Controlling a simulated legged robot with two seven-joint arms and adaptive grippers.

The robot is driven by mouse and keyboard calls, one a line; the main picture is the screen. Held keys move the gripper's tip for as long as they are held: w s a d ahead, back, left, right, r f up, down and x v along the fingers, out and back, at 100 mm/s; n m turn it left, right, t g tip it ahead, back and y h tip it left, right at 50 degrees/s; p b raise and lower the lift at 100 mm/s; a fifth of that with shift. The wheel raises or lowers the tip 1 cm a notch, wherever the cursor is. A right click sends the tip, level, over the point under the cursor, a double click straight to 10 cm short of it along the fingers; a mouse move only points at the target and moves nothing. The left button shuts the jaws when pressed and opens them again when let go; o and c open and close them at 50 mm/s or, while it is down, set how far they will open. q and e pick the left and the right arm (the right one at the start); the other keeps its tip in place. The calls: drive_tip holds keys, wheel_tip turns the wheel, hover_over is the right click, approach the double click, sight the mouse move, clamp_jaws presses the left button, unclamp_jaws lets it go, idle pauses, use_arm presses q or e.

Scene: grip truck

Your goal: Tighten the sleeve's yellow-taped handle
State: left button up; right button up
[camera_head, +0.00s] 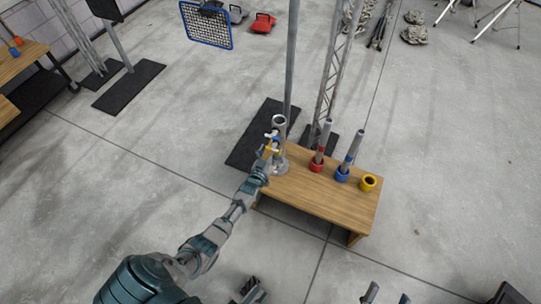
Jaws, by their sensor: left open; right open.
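The sleeve (280,125) is a grey metal upright tube with an open ring top, at the left end of the wooden table. Small light-coloured handles stick out from its side, and a yellow patch, seemingly the taped handle (267,151), shows lower down. My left gripper (268,158) is open at the sleeve's near left side, right by the yellow patch. It partly hides the handle, and I cannot tell whether they touch. My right gripper (386,296) is open and empty at the bottom edge, well away from the sleeve.
The wooden table (318,197) also bears a red holder (317,166) and a blue holder (342,175), each with a grey tube, and an empty yellow holder (369,183). A pole (290,60) and a truss (331,70) rise behind.

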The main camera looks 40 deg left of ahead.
use_arm(q)
drive_tip(key=v, duration=1.2)
drive_tip(key=shift+f, duration=0.1)
